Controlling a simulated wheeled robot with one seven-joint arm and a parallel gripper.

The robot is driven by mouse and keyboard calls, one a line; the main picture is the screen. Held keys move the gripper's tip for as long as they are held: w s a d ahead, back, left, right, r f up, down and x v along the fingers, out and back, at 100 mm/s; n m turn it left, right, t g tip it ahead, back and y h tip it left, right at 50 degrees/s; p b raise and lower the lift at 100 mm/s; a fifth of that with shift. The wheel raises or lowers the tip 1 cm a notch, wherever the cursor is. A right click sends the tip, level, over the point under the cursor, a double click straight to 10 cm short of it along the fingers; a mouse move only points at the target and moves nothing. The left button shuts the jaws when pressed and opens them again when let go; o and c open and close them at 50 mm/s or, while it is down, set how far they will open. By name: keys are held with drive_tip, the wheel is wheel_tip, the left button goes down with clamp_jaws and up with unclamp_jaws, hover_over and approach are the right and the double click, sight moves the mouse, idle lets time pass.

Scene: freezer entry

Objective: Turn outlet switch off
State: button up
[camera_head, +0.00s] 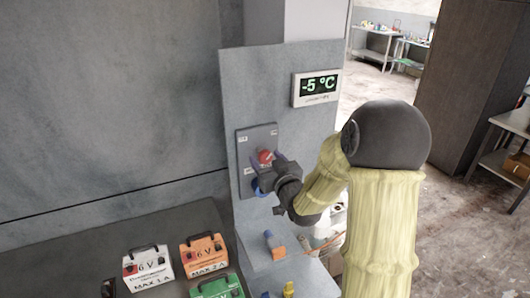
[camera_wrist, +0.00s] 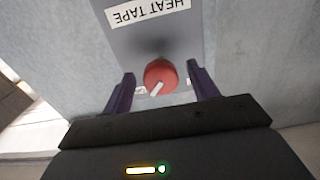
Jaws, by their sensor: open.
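The outlet switch is a red round knob (camera_wrist: 160,76) with a white pointer mark, on a grey panel (camera_wrist: 118,40) labelled "HEAT TAPE". The label appears upside down in the wrist view. In the head view the red knob (camera_head: 265,156) sits on the grey wall panel (camera_head: 257,133), with a blue part (camera_head: 257,187) below it, partly hidden by my gripper. My gripper (camera_wrist: 162,88) is open. Its two purple fingers stand on either side of the red knob, with visible gaps. Whether the fingertips reach the knob's depth I cannot tell.
A temperature display (camera_head: 317,87) reading -5 °C is mounted above right of the panel. White (camera_head: 148,268), orange (camera_head: 204,254) and green (camera_head: 216,289) battery boxes stand on the dark table at lower left. Small tools lie on the ledge below my gripper.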

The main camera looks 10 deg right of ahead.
drive_tip(key=shift+w+a, duration=0.2)
drive_tip(key=shift+w, duration=0.65)
drive_tip(key=c, duration=1)
